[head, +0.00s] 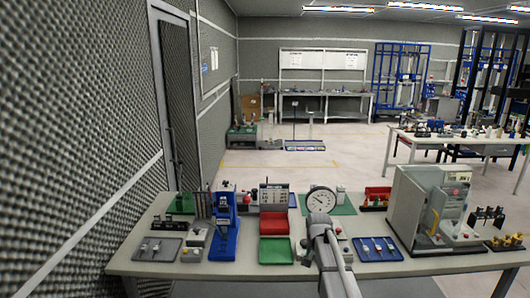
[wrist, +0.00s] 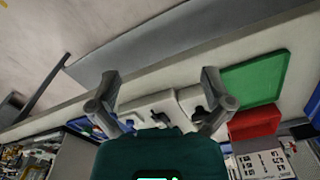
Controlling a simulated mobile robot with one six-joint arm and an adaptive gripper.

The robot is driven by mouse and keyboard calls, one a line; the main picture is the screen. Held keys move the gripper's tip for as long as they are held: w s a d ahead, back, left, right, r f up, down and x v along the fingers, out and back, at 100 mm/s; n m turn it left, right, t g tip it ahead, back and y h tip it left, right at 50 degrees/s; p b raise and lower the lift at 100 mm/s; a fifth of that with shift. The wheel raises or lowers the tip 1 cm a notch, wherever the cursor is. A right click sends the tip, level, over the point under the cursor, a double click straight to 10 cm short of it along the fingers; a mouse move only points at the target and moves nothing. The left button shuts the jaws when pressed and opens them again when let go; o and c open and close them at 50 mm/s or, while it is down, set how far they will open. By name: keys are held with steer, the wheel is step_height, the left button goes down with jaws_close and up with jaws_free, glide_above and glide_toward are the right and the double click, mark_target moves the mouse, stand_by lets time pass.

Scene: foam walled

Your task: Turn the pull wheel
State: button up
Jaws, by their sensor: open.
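No part shows clearly as the pull wheel. Two pale boxes with dark knobs stand side by side in the wrist view, a left one (wrist: 147,108) and a right one (wrist: 190,99). My gripper (wrist: 160,77) is open and empty, its fingers spread on either side of these boxes; its height above them is hard to judge. In the head view my arm reaches over the bench between the green tray (head: 276,251) and the blue tray (head: 389,252), and hides much of the boxes there. A round white dial (head: 321,199) stands just behind it.
The bench (head: 130,265) is crowded. A red bin (head: 273,222) and a blue stand (head: 223,240) are left of my arm. A large grey machine (head: 408,205) stands to the right. A bare strip runs along the front edge. A foam wall closes the left side.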

steer(key=s+f+n+b, duration=0.2)
steer(key=s+f+b, duration=0.1)
steer(key=s, duration=0.8)
steer(key=s+f+n+b, duration=0.2)
steer(key=s+f+b, duration=0.2)
steer(key=s, duration=0.7)
steer(key=shift+s+a+f+n, duration=0.2)
steer(key=shift+f+n, duration=0.15)
steer(key=shift+n, duration=0.05)
